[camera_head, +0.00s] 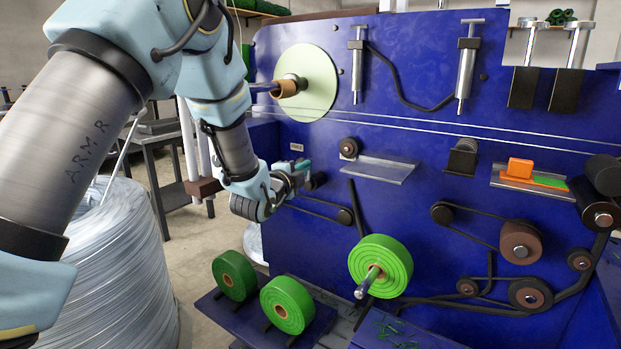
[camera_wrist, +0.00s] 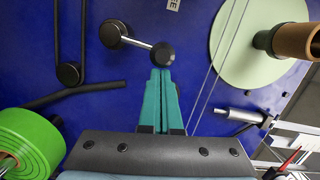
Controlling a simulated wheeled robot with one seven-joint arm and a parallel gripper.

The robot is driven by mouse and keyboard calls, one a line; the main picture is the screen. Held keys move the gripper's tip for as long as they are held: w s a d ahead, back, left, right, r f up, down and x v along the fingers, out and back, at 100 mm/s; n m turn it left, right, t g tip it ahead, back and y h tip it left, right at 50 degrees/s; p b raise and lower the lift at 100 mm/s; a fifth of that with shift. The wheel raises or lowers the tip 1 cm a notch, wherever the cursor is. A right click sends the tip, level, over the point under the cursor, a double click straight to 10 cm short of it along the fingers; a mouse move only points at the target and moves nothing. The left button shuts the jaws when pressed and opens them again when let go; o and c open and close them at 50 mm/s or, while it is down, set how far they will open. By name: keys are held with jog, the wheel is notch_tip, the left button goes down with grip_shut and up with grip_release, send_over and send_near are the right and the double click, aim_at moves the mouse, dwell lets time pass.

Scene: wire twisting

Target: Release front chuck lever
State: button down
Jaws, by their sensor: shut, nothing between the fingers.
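A lever on the blue panel shows in the wrist view: a metal rod (camera_wrist: 137,43) runs from a black hub (camera_wrist: 113,33) to a black knob (camera_wrist: 162,54). My gripper (camera_wrist: 160,72) has its teal fingers shut together and empty. The fingertips are right at the knob's lower edge; I cannot tell if they touch it. In the head view my gripper (camera_head: 304,170) is close to the blue panel, and a dark knob (camera_head: 317,181) shows just beside the fingertips. The rest of the lever is mostly hidden there.
The blue machine panel (camera_head: 440,150) carries a pale disc (camera_head: 312,75), also in the wrist view (camera_wrist: 235,60), and two thin wires beside it. A green roll (camera_head: 398,268) sits on a shaft below right. Two green rolls stand lower down. A large wire coil (camera_head: 115,260) stands left.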

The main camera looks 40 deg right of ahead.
jog(key=w+a+n+g+b, duration=0.1)
jog(key=w+n+b, duration=0.1)
jog(key=w+n, duration=0.3)
jog(key=shift+w+a+r+n+y, duration=0.25)
jog(key=shift+w+n+y, duration=0.15)
jog(key=shift+n, duration=0.2)
dwell(0.5)
